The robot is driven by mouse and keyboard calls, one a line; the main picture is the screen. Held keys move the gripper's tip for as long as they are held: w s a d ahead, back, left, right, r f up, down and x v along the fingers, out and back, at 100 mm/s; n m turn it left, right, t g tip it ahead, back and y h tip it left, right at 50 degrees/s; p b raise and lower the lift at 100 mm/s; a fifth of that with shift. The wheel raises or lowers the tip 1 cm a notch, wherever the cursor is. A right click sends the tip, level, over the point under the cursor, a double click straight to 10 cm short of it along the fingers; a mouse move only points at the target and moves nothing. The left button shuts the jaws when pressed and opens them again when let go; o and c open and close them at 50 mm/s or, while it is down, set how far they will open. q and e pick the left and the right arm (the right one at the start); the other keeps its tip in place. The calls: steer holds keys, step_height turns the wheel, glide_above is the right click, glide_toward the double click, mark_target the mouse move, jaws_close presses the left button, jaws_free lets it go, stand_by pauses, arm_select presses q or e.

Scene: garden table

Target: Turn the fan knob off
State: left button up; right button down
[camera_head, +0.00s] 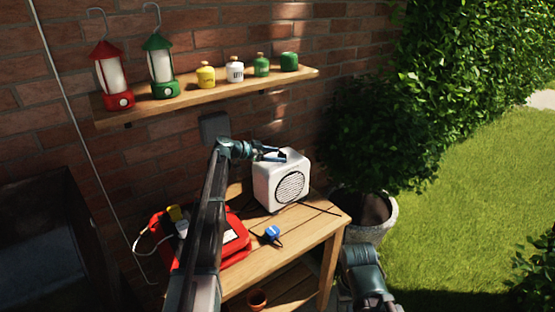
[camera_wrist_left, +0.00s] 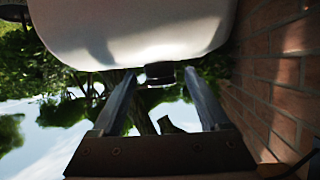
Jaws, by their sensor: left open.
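The white box-shaped fan (camera_head: 264,187) stands on the wooden table, its round dark grille facing front right. My left gripper (camera_head: 273,154) is at the top of the fan, its arm reaching in from the left. In the left wrist view, the fan's white body (camera_wrist_left: 130,38) fills the top. A small dark knob (camera_wrist_left: 160,73) projects from it, between the tips of my open left fingers. I cannot tell whether the fingers touch it. In the head view I cannot make the knob out at the gripper. My right gripper is not in view.
A red case (camera_head: 236,248) and a blue-headed object (camera_head: 272,233) lie on the table (camera_head: 315,226). A shelf (camera_head: 190,98) with lanterns and small canisters runs along the brick wall above. A potted bush (camera_head: 375,140) stands right of the table.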

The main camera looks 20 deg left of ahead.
arm_select(q)
steer(key=shift+w+d+f, duration=0.15)
steer(key=shift+w+d, duration=0.05)
steer(key=shift+d, duration=0.1)
jaws_close()
steer(key=shift+s+d+y, duration=0.1)
steer(key=shift+s+y, duration=0.05)
steer(key=shift+y, duration=0.25)
